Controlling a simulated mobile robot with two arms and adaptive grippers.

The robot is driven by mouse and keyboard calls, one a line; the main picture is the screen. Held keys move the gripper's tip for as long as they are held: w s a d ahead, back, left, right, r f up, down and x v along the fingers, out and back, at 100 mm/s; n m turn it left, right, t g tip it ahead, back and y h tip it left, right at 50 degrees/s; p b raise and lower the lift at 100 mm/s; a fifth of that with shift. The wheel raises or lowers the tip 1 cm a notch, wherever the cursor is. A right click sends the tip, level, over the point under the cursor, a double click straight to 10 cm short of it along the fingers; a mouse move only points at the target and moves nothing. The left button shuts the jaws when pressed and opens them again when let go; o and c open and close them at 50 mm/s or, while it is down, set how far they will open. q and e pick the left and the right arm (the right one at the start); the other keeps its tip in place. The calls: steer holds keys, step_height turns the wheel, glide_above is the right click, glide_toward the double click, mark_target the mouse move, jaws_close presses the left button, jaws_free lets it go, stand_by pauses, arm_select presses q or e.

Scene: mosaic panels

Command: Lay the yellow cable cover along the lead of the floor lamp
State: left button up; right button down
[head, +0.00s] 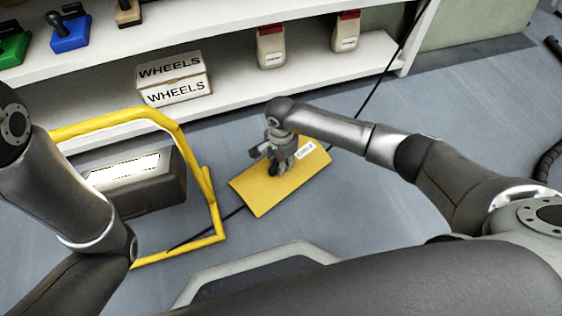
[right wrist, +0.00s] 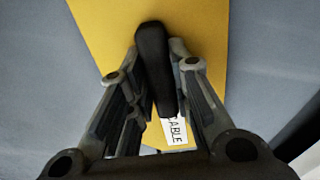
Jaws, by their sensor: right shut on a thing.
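The yellow cable cover (head: 260,197) is a flat plate with a white label reading "CABLE". It appears to lie on the grey floor, across the line of the black lead (head: 375,88). The lead shows on both sides of it, running from the shelf's right end toward the floor lamp (head: 207,190). The lamp has a yellow tube frame and a dark head with a lit white panel. My right gripper (head: 279,168) is over the cover's middle, shut on its black handle; the cover also fills the right wrist view (right wrist: 110,22). My left gripper is out of view.
A white shelf (head: 240,95) stands behind, holding a "WHEELS" box (head: 173,78), two red-capped containers (head: 270,46) and colored stamp-like tools (head: 70,30). A dark ribbed hose (head: 550,155) lies at the right edge. Floor right of the cover is clear up to my arm.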

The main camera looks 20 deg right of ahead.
steer(key=shift+w+f+b, duration=0.1)
steer(key=shift+f+b, duration=0.35)
steer(key=shift+f, duration=0.15)
stand_by(0.3)
steer(key=c, duration=1.3)
jaws_free()
steer(key=shift+o, duration=0.2)
steer(key=shift+f, duration=0.1)
step_height(320, 180, up, 12)
steer(key=shift+d, duration=0.1)
